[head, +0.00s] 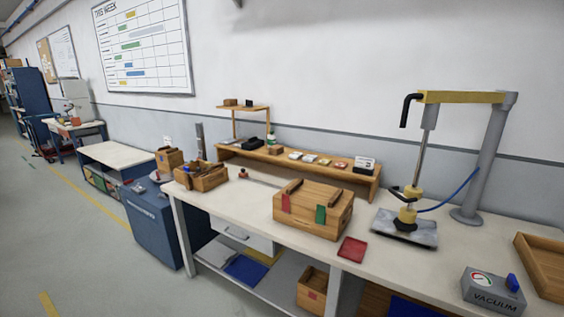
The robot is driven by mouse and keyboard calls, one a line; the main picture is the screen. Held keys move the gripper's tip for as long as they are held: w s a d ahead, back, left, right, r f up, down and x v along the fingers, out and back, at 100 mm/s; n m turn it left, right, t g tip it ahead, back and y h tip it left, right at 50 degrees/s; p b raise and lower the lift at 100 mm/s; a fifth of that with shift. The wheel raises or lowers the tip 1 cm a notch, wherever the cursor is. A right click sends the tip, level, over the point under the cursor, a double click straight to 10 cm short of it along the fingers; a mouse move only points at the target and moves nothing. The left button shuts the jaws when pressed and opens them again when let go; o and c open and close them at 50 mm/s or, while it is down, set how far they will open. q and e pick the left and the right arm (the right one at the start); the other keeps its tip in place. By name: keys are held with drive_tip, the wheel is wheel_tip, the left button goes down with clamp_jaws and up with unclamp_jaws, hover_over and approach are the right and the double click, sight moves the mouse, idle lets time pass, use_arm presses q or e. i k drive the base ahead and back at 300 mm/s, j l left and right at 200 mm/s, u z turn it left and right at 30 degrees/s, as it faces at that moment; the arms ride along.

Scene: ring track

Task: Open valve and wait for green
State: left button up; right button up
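A grey box marked VACUUM (492,293) stands at the right front of the workbench. On its top are a round gauge (481,279) and a blue valve handle (513,283). The gauge face is white with some red; its needle is too small to read. A vacuum lifter with a yellow arm (458,97) stands behind it on a grey post, and a blue hose (452,200) runs to its lower part. The lifter's head (407,213) rests over a grey metal plate (404,232). Neither of my grippers is in view.
A wooden crate (312,212) with red and green tags sits mid-bench, with a red pad (352,249) before it. A wooden tray (542,264) lies at the right edge. A low shelf (300,170) runs along the back. Bench surface between pad and VACUUM box is clear.

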sight(512, 283)
drive_tip(key=z, duration=1.65)
